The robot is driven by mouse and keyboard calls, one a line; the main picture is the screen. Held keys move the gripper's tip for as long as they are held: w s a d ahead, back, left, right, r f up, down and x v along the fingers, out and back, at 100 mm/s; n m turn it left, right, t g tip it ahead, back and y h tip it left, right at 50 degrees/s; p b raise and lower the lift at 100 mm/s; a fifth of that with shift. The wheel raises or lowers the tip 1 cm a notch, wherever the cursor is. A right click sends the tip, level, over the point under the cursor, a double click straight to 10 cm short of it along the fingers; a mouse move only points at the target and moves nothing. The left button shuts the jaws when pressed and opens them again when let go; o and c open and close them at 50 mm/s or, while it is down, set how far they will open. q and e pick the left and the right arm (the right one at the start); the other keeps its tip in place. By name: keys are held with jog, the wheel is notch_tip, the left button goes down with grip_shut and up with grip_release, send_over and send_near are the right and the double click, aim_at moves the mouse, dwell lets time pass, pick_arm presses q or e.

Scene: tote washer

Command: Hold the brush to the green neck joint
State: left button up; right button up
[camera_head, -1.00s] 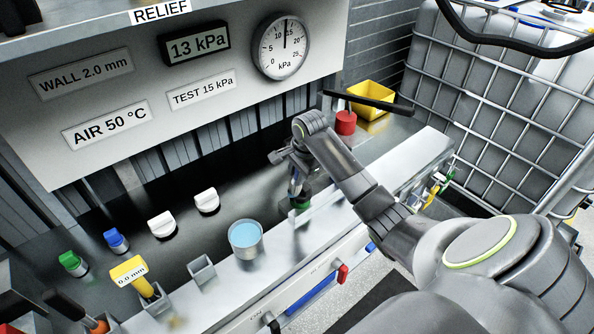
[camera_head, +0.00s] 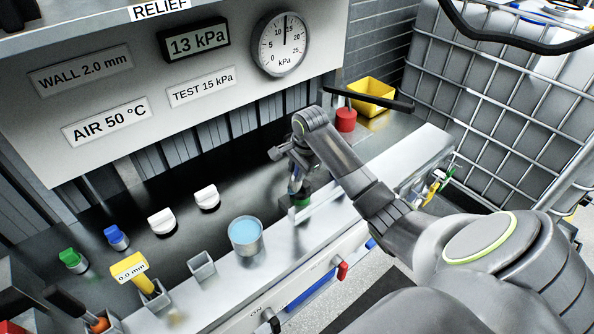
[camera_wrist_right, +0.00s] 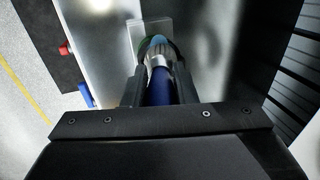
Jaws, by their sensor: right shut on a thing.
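The brush is in my right gripper (camera_head: 294,176). In the right wrist view its blue handle (camera_wrist_right: 160,90) runs between the fingers to a metal ferrule and a pale blue tip (camera_wrist_right: 158,46). My right gripper (camera_wrist_right: 157,82) is shut on the handle. A green round part, which looks like the green neck joint (camera_head: 303,199), sits just below the gripper at the counter's edge. In the wrist view its dark green rim (camera_wrist_right: 146,43) shows around the tip. The tip is at or very near it; I cannot tell whether they touch. My left gripper is not in view.
A cup of blue liquid (camera_head: 245,236) and an empty grey holder (camera_head: 202,267) stand left of the gripper. White knobs (camera_head: 207,197) are behind them. A red cylinder (camera_head: 346,120) and a yellow bin (camera_head: 371,97) are at the back right.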

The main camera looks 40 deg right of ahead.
jog(key=shift+w+r+v, duration=0.1)
jog(key=shift+w+v, duration=0.25)
jog(key=shift+v, duration=1)
jog(key=shift+w+r+v, duration=0.1)
jog(key=shift+w+v, duration=0.2)
jog(key=shift+v, duration=1.1)
jog(key=shift+w+r+v, duration=0.1)
jog(key=shift+w+v, duration=0.25)
jog(key=shift+v, duration=1)
